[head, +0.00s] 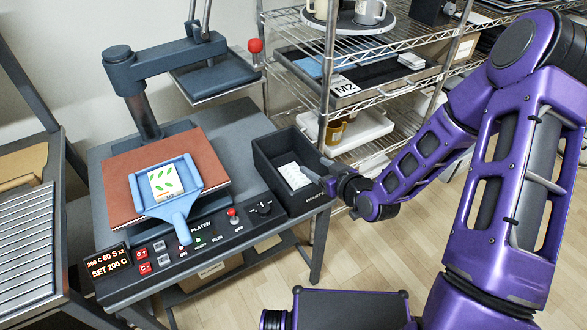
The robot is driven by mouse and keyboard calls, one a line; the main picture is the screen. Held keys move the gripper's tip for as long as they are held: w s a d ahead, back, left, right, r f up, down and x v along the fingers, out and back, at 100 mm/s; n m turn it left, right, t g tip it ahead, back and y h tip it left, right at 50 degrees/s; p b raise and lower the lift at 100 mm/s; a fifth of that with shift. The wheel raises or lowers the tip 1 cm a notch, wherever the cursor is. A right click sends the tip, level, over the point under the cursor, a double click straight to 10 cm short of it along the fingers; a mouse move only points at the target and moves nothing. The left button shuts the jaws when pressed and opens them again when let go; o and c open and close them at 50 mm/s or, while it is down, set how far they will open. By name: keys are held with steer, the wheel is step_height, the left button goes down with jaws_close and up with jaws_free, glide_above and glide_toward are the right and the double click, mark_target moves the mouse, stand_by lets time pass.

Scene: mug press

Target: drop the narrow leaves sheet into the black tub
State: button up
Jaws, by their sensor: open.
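A white sheet with green leaves (165,182) lies on a blue long-handled paddle (178,215) on the press's reddish-brown lower platen. Whether it is the narrow leaves sheet is hard to tell from here. The black tub (272,182) stands at the right end of the press table, with pale paper (294,176) inside. My gripper (327,179) is at the tub's right rim, fingers pointing left toward its inside. It is open; nothing shows clearly between its fingers, which are small and dark here.
The press's upper head (215,75) is swung up behind the platen (120,175). A control panel (200,240) with a red-knobbed lever runs along the table front. A wire shelf (400,48) with mugs and trays stands behind. A slatted rack (25,240) is at left.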

steer(key=p+v, duration=0.4)
steer(key=v, duration=0.6)
steer(key=shift+p, duration=0.3)
